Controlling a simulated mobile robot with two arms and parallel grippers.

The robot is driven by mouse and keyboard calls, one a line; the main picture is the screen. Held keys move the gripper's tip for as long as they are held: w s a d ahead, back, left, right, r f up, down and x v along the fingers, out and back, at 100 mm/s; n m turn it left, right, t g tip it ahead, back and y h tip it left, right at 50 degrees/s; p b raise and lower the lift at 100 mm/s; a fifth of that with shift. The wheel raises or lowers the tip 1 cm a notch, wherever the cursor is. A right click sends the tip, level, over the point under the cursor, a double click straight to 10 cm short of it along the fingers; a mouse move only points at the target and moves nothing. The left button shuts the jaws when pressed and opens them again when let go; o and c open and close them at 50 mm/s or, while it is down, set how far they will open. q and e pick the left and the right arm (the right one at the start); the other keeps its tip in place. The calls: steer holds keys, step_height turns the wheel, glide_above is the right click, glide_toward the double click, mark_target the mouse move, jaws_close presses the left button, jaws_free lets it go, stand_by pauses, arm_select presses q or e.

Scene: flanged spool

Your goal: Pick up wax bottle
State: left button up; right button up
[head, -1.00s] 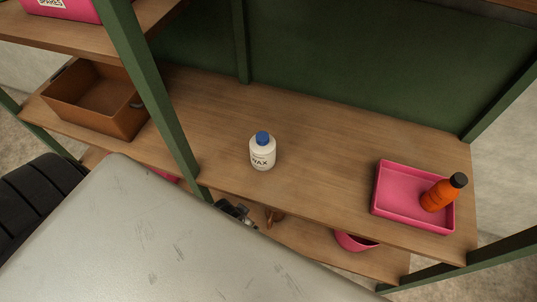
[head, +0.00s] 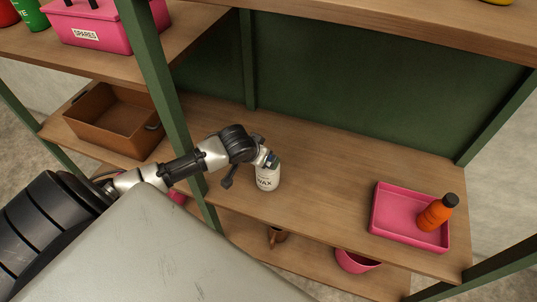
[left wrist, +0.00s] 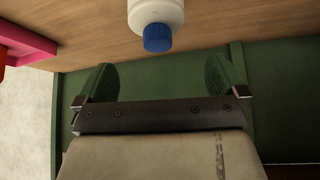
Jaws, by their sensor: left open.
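The wax bottle (head: 267,181) is white with a blue cap and stands upright on the middle wooden shelf. My left gripper (head: 268,159) is at its top in the head view and partly hides the cap. In the left wrist view the bottle (left wrist: 157,14) is at the top centre, its blue cap (left wrist: 157,38) facing the gripper. The two fingers of my left gripper (left wrist: 160,78) are wide apart and empty, with the cap centred just beyond their tips. My right gripper is not in view.
A pink tray (head: 385,225) with an orange bottle (head: 435,215) stands at the shelf's right end. A brown bin (head: 110,143) stands at left. A green post (head: 160,80) rises beside my arm. An upper shelf (head: 400,32) is overhead.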

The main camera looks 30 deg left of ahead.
mark_target(268, 173)
arm_select(q)
steer(key=x, duration=0.4)
steer(key=shift+w+f, duration=0.1)
steer(key=shift+w+f+p, duration=0.3)
steer(key=shift+f+p, duration=0.05)
steer(key=shift+x, duration=2.15)
steer(key=shift+d, duration=0.2)
steer(key=shift+c, duration=0.2)
steer(key=shift+r, duration=0.1)
steer(key=c, duration=1.4)
